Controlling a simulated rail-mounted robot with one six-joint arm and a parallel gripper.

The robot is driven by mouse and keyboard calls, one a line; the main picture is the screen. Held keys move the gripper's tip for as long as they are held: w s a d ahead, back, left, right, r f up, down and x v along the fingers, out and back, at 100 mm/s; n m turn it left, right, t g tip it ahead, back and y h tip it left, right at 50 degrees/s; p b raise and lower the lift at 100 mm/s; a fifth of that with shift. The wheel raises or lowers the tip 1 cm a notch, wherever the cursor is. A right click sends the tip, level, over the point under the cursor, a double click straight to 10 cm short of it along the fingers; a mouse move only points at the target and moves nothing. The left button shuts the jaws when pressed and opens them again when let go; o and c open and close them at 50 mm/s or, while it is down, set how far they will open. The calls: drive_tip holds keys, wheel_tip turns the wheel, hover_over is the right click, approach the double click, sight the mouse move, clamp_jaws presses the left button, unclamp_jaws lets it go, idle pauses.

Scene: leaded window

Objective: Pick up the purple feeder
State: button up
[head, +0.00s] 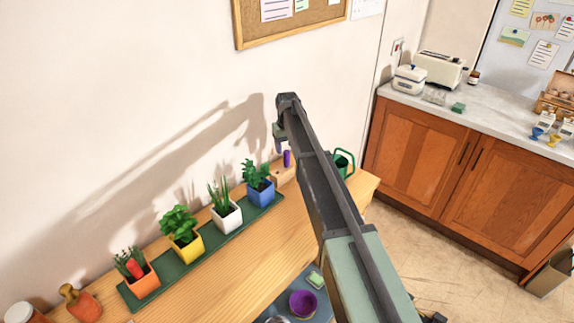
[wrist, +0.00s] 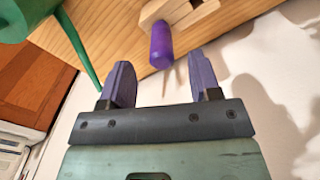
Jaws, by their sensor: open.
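The purple feeder (wrist: 161,46) is a small rounded cylinder standing out from a pale wooden holder (wrist: 205,12) in the wrist view. A small part of it also shows in the head view (head: 287,158), near the wall end of the wooden counter. My gripper (wrist: 160,72) is open and empty, its two purple-grey fingers apart. In the wrist view the feeder appears between and just ahead of the fingertips; I cannot tell the exact depth gap. In the head view my gripper (head: 279,146) is mostly hidden behind my arm, close to the feeder.
A green watering can (head: 344,164) stands to the right on the wooden counter (head: 215,268); it also shows in the wrist view (wrist: 18,18). Several potted plants, including a blue pot (head: 261,194), sit left on a green tray (head: 204,246). The wall is close behind.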

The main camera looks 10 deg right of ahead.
wheel_tip(320, 180, down, 5)
drive_tip(key=b, duration=0.4)
drive_tip(key=shift+a+f+b, duration=0.1)
drive_tip(key=shift+b, duration=0.2)
drive_tip(key=shift+r, duration=0.2)
drive_tip(key=c, duration=0.8)
wheel_tip(320, 180, up, 20)
drive_tip(key=p, duration=2)
drive_tip(key=shift+r+p, duration=0.1)
drive_tip(key=shift+p, duration=0.2)
wheel_tip(320, 180, up, 6)
drive_tip(key=p, duration=0.6)
hover_over(286, 157)
drive_tip(key=w, duration=0.1)
drive_tip(key=shift+w+d, duration=0.1)
drive_tip(key=shift+d, duration=0.15)
